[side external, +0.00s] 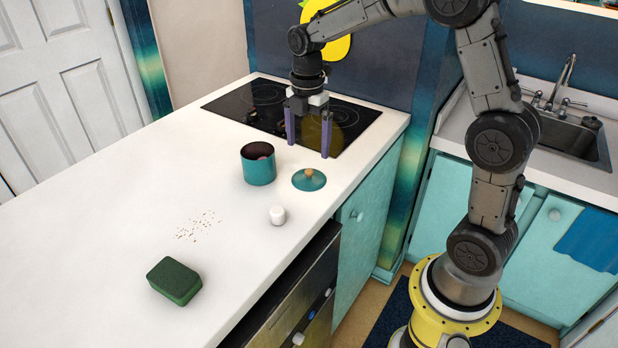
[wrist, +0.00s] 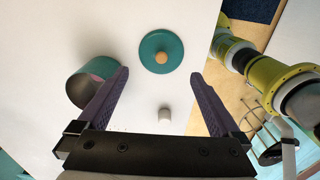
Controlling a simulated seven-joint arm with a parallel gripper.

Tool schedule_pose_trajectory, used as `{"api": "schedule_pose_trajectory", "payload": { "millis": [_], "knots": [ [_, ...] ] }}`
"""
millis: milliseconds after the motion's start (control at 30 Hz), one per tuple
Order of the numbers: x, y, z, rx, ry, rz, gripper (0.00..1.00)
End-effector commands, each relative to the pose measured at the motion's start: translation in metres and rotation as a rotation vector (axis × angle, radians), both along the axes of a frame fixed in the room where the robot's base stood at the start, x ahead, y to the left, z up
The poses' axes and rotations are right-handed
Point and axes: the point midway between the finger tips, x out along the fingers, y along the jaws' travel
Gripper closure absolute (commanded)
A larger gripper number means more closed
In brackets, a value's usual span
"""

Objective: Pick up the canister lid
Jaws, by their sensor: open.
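The canister lid (side external: 309,181) is a flat teal disc with a round wooden knob, lying on the white counter just right of the open teal canister (side external: 259,170). In the wrist view the lid (wrist: 161,43) lies knob up, beyond the fingertips and roughly centred between them. The canister (wrist: 84,88) stands at the left there, partly behind the left finger. My gripper (side external: 308,148) is open and empty, fingers pointing down, above the counter near the cooktop. Its two purple fingers also show in the wrist view (wrist: 160,72), wide apart, touching nothing.
A small white cylinder (side external: 277,215) stands in front of the lid. A green sponge (side external: 174,281) and scattered crumbs (side external: 198,226) lie farther left and forward. A black cooktop (side external: 290,113) is at the back. The counter's right edge (side external: 345,195) runs close to the lid.

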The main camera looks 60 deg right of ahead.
Motion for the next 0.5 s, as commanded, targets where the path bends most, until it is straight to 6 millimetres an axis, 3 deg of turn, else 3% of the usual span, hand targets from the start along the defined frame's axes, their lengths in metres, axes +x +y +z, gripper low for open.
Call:
{"api": "schedule_pose_trajectory", "payload": {
  "millis": [100,367,500],
  "knots": [
    [0.000,0.000,-0.019,0.001,0.003,0.000,0.00],
    [-0.001,0.000,-0.036,0.000,0.001,0.000,0.00],
    [-0.003,-0.001,-0.057,0.001,0.003,0.000,0.00]
  ]
}}
